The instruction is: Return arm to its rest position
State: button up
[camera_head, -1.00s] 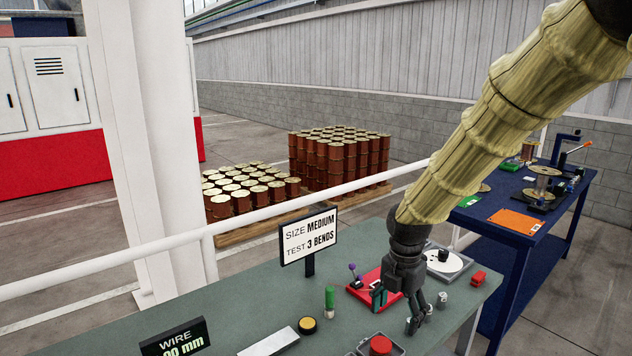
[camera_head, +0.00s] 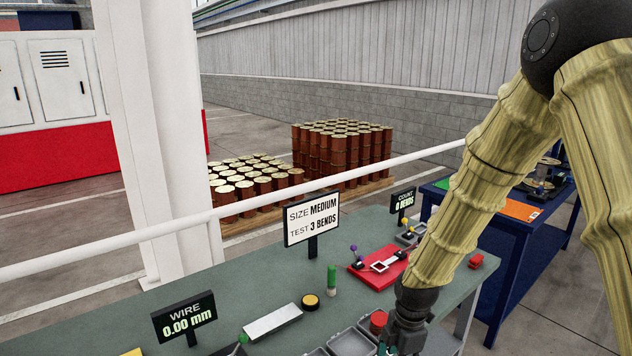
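My gripper (camera_head: 405,338) shows at the bottom edge of the head view, at the end of my arm, which has a wood-like covering. It points down near the front of the green bench (camera_head: 243,275), beside grey bins (camera_head: 352,343). Its fingertips are cut off by the frame edge, so I cannot tell whether it is open or shut, or whether it holds anything. My arm is bent at a dark joint at the upper right.
On the bench stand a red fixture (camera_head: 377,274), a green-topped cylinder (camera_head: 332,279), a black-and-yellow button (camera_head: 310,302), a metal bar (camera_head: 272,322) and signs (camera_head: 311,219). A white rail (camera_head: 255,207) runs behind. A blue table (camera_head: 505,265) stands at right.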

jog(key=s+f+m+b, duration=0.1)
jog(key=s+f+m, duration=0.2)
jog(key=f, duration=0.4)
jog(key=s+f+m+b, duration=0.1)
jog(key=s+f+m, duration=0.15)
jog(key=f, duration=0.45)
jog(key=s+d+f+m+b, duration=0.2)
jog(key=s+f+m, duration=0.5)
jog(key=s+f, duration=0.3)
jog(key=s+d+f+m+b, duration=0.2)
jog(key=s+f+m, duration=0.6)
jog(key=s, duration=0.7)
jog(key=shift+f+h+b, duration=0.3)
jog(key=shift+f+b, duration=0.25)
jog(key=shift+f, duration=0.3)
jog(key=shift+d, duration=0.1)
